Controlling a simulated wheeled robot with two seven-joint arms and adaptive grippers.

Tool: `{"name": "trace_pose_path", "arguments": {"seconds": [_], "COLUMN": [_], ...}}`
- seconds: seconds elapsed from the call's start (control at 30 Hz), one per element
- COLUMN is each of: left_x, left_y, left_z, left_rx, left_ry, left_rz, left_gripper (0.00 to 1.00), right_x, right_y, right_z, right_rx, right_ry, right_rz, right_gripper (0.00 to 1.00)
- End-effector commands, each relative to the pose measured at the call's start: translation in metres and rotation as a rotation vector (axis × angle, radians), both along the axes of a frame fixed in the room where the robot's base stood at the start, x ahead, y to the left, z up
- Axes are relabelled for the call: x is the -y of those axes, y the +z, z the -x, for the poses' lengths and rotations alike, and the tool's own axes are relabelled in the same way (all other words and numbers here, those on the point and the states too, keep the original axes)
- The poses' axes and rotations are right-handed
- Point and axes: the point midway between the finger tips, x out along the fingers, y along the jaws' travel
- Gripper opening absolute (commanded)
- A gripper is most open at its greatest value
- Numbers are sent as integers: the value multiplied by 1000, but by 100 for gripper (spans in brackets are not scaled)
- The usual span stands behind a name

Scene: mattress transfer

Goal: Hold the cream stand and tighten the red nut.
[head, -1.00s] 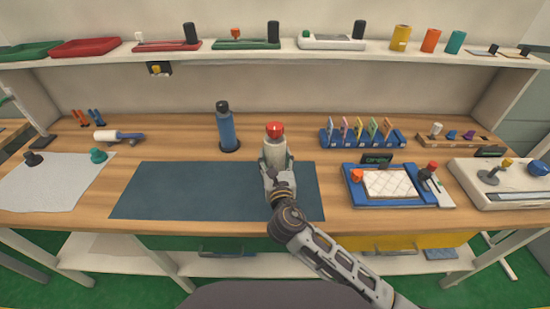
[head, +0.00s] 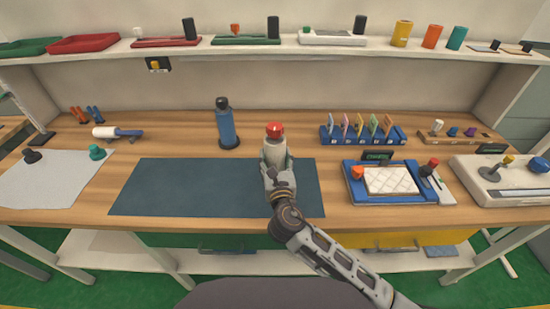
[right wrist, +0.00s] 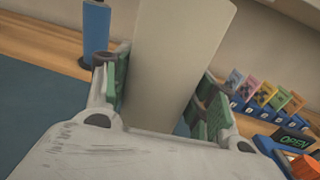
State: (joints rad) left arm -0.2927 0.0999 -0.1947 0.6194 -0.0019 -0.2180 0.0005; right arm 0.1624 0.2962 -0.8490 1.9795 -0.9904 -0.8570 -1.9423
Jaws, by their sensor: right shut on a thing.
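The cream stand (head: 275,152) is upright at the right part of the dark blue mat. The red nut (head: 274,130) sits at its top. My right gripper (head: 277,172) reaches it from the front and is shut on the stand. In the right wrist view the stand (right wrist: 175,60) fills the space between the green-padded fingers of the gripper (right wrist: 165,95). The nut is out of that view. The stand's base is mostly hidden behind my gripper. My left gripper is not in view.
A blue bottle (head: 226,128) stands left of the stand, behind the mat (head: 180,188). A blue card rack (head: 362,140) and a blue tray with a white quilted pad (head: 390,181) are to the right. The mat's left part is clear.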

Motion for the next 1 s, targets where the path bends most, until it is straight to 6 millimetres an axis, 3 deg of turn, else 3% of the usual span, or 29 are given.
{"name": "trace_pose_path", "arguments": {"seconds": [1.0], "left_x": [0], "left_y": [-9], "left_z": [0], "left_rx": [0], "left_ry": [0], "left_rz": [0], "left_gripper": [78], "right_x": [0], "right_y": [-13], "right_z": [0], "right_rx": [6], "right_ry": [1], "right_rz": [-1], "right_gripper": [0]}}
